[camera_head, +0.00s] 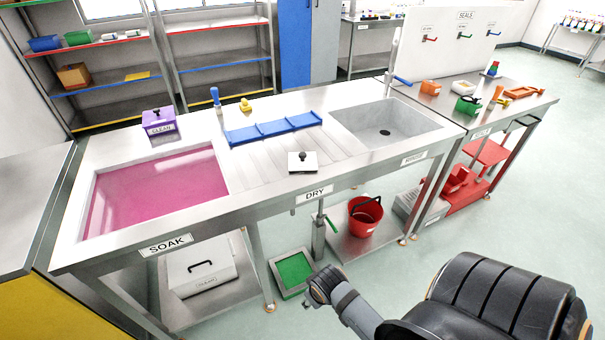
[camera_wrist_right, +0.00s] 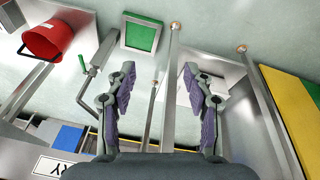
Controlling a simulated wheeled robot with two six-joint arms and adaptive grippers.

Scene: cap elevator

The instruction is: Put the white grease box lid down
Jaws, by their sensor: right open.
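A small white lid (camera_head: 303,163) with a black knob lies on the metal worktop near the DRY label, with nothing holding it. A white box (camera_head: 203,272) with a black handle on top stands on the shelf below the SOAK side; its label is too small to read. Part of a white box (camera_wrist_right: 184,92) shows behind the fingers in the right wrist view. My right gripper (camera_wrist_right: 159,68) is open, with nothing held between its fingers, in front of the table's legs and lower shelf. My left gripper is not in view.
A pink-filled basin (camera_head: 160,188), a purple CLEAN box (camera_head: 160,122), a blue rack (camera_head: 272,130) and an empty sink (camera_head: 385,128) are on the worktop. A red bucket (camera_head: 365,217) and a green-topped tray (camera_head: 293,271) stand below. The worktop around the small lid is clear.

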